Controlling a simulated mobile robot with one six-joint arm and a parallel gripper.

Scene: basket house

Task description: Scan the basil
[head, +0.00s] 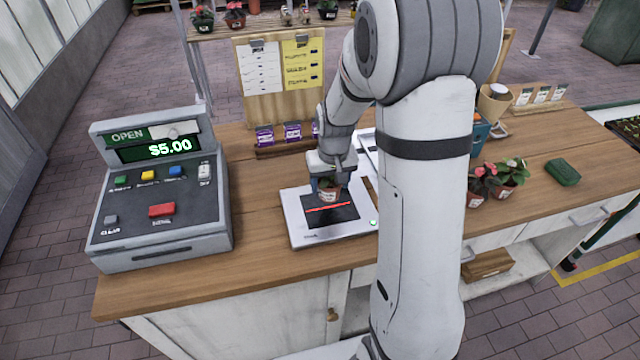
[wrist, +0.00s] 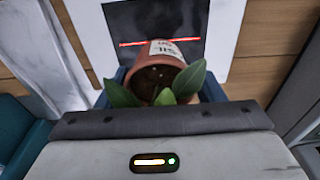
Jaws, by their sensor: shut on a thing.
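A potted plant in a terracotta pot (head: 328,192) with a white label is held by my gripper (head: 328,180) over the scanner. In the wrist view the pot (wrist: 155,68) is tilted, with green leaves toward me; the label is only partly readable, so I cannot tell if it is basil. My gripper's blue fingers (wrist: 160,88) are shut on the pot. The white scanner (head: 295,215) lies flat on the counter with a dark window and a red line. The scanner window also shows in the wrist view (wrist: 125,22). A green light glows at its corner.
A cash register (head: 160,190) reading OPEN and $5.00 stands at the left. Two potted flowering plants (head: 495,180) and a green block (head: 562,172) sit at the right. Purple packets (head: 292,132) stand behind the scanner.

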